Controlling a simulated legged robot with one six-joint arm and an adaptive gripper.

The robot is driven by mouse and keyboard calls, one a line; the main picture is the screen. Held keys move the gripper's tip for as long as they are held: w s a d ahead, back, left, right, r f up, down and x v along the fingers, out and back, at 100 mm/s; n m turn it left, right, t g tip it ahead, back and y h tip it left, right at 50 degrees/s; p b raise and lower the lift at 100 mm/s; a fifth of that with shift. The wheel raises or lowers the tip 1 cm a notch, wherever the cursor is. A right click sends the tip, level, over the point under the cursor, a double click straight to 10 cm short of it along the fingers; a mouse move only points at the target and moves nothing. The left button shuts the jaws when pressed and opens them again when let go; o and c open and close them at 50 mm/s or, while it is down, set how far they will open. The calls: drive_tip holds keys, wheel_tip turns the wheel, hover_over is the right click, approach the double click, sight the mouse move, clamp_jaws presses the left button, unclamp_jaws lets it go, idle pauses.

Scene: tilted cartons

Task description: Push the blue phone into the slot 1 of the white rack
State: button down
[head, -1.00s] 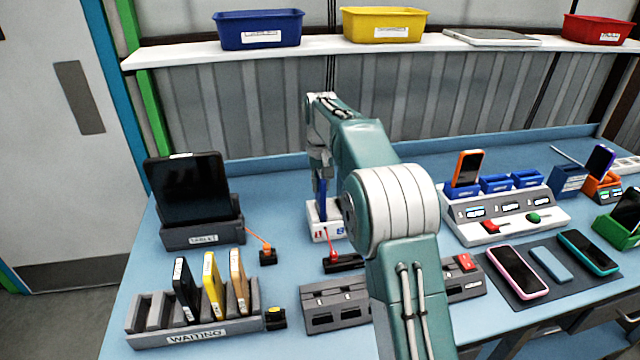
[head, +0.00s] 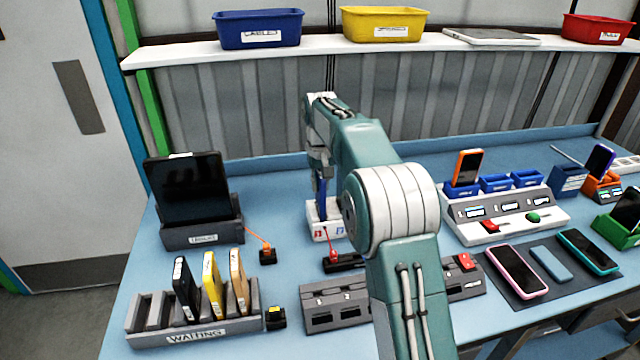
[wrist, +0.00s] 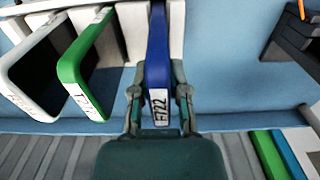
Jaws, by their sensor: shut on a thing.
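The blue phone (wrist: 157,55) stands on edge between the fingers of my gripper (wrist: 158,100), which is shut on it. Its label end faces the wrist camera. In the head view the blue phone (head: 322,192) is upright at the left end of the white rack (head: 327,232), the end marked 1. In the wrist view its far end lies between white rack walls (wrist: 177,25); how deep it sits is hidden. A green phone (wrist: 75,70) and a white phone (wrist: 20,88) stand in other slots of the rack. My arm hides the rack's right part in the head view.
A tablet in a dark stand (head: 205,235) is to the left. A grey WAITING rack (head: 160,338) holds several phones in front. A small black block with a red connector (head: 340,262) sits just before the white rack. The wall is close behind.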

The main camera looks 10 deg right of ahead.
drive_tip(key=shift+f, duration=0.4)
idle(0.5)
drive_tip(key=c, duration=0.5)
unclamp_jaws()
drive_tip(key=shift+c, duration=0.2)
drive_tip(key=o, duration=0.4)
drive_tip(key=shift+r, duration=3.55)
